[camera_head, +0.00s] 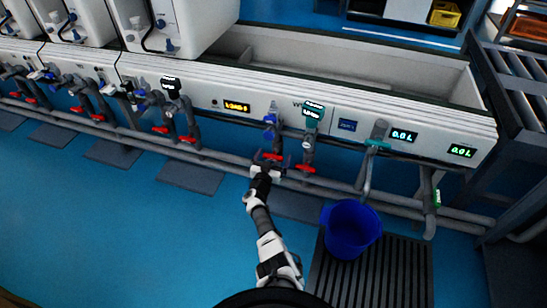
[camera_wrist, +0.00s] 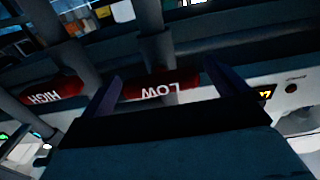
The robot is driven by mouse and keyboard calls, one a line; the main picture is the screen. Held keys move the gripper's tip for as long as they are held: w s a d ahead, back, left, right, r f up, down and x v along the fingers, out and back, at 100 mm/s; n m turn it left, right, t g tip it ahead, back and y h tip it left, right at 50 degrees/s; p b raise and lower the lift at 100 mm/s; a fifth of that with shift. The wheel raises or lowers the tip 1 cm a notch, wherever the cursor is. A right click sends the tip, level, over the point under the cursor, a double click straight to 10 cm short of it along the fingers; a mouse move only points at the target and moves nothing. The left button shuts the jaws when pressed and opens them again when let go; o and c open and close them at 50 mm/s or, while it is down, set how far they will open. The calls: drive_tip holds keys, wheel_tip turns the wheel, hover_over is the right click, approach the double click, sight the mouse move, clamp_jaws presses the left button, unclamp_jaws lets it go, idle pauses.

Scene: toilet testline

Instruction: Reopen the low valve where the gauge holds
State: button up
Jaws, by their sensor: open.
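The low valve's red handle (camera_wrist: 160,90), marked LOW upside down in the wrist view, lies crosswise to its pipe; it also shows in the head view (camera_head: 272,157). My gripper (camera_wrist: 163,70) is open, with a finger towards each end of this handle. Contact is not clear. In the head view my gripper (camera_head: 268,170) is just in front of the handle. The red HIGH handle (camera_wrist: 45,92) is to the left in the wrist view. A teal gauge (camera_head: 313,110) with a lit display stands above that pipe; its reading is too small to tell.
A blue bucket (camera_head: 350,228) stands on a dark floor grate (camera_head: 395,280) to the right. Pipes (camera_head: 335,187) run along the bench front. More red-handled valves (camera_head: 160,129) and a black gauge (camera_head: 169,83) are to the left. The blue floor (camera_head: 130,230) at left front is clear.

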drive_tip(key=c, duration=1)
drive_tip(key=n+p, duration=0.1)
drive_tip(key=n, duration=0.2)
drive_tip(key=shift+n+p, duration=0.3)
drive_tip(key=n+p, duration=0.1)
drive_tip(key=n, duration=0.9)
drive_tip(key=shift+n+p, duration=0.3)
drive_tip(key=shift+n, duration=1.9)
drive_tip(key=shift+r, duration=0.1)
